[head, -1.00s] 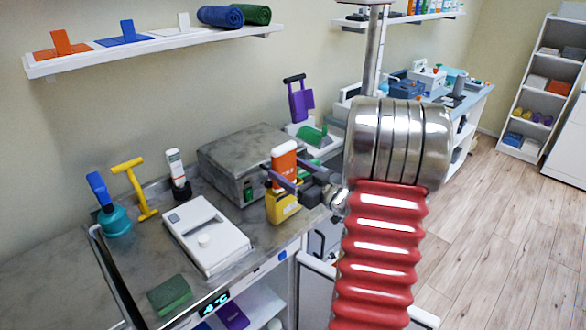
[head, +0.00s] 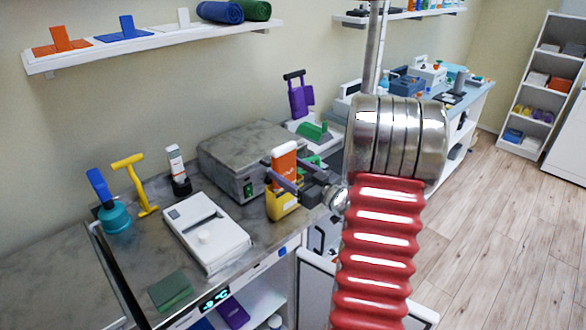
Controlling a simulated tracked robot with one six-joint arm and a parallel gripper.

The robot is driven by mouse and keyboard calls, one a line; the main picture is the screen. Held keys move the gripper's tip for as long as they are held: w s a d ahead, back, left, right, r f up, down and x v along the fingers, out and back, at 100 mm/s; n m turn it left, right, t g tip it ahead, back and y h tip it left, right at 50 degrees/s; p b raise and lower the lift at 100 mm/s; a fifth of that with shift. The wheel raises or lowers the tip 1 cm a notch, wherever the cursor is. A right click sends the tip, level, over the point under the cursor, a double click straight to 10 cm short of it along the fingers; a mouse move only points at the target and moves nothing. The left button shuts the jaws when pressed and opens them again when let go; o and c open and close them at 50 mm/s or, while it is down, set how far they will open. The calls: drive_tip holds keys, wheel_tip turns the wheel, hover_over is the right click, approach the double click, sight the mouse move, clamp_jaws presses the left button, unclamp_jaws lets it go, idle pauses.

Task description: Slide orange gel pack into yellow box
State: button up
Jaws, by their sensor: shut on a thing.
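The orange gel pack (head: 283,163) with a white top stands upright between the fingers of my gripper (head: 281,174). The gripper is shut on it. The yellow box (head: 282,203) stands on the grey counter right below the pack, with a dark mark on its front. The pack's lower end is at the box's top opening in the picture; the fingers partly cover this spot, so I cannot tell how deep it sits.
A grey stone-like block (head: 243,160) stands close behind and left of the box. A white lidded unit (head: 206,230), a green sponge (head: 170,290), a yellow tool (head: 137,184) and a teal bottle (head: 115,217) are further left. A green item (head: 308,165) lies behind the gripper.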

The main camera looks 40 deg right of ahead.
sight(290, 147)
drive_tip(key=shift+f, duration=0.5)
idle(0.3)
drive_tip(key=o, duration=1.5)
drive_tip(key=shift+c, duration=0.2)
drive_tip(key=shift+r, duration=0.1)
drive_tip(key=shift+r, duration=4.4)
